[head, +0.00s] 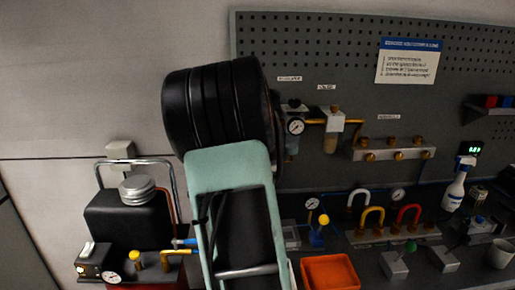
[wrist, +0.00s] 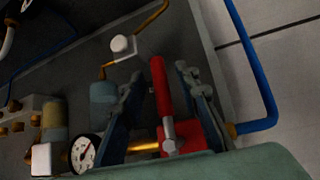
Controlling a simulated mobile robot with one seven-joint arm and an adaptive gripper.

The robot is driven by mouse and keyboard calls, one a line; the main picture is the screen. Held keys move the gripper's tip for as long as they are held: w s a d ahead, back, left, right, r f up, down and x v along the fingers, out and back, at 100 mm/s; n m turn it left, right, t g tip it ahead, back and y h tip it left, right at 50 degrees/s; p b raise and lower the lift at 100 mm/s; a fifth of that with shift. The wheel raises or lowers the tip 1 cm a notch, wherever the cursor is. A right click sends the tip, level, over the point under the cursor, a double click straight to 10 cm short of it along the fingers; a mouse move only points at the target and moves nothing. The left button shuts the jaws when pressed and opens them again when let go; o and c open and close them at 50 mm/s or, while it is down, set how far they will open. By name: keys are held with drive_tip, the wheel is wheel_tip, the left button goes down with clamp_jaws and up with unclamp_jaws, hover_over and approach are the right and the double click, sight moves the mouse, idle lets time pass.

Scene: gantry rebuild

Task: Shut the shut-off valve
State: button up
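The shut-off valve shows in the wrist view, with a long red lever handle (wrist: 160,88) on a grey stem and a red body (wrist: 192,139). A brass pipe (wrist: 143,146) runs left from it. The lever points up in the picture, crosswise to the pipe. My gripper (wrist: 159,76) is open, with one dark finger on each side of the lever. Gaps show between lever and fingers; contact near the lever's base cannot be told. In the head view my arm hides the valve and my gripper.
Close by in the wrist view are a pressure gauge (wrist: 82,151), a grey-blue bowl (wrist: 103,92), a white knob (wrist: 122,45) and a blue pipe (wrist: 262,70).

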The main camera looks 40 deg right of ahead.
drive_tip(key=v, duration=1.1)
drive_tip(key=shift+s+a+r, duration=0.15)
drive_tip(key=shift+a+r, duration=0.05)
drive_tip(key=shift+r, duration=0.1)
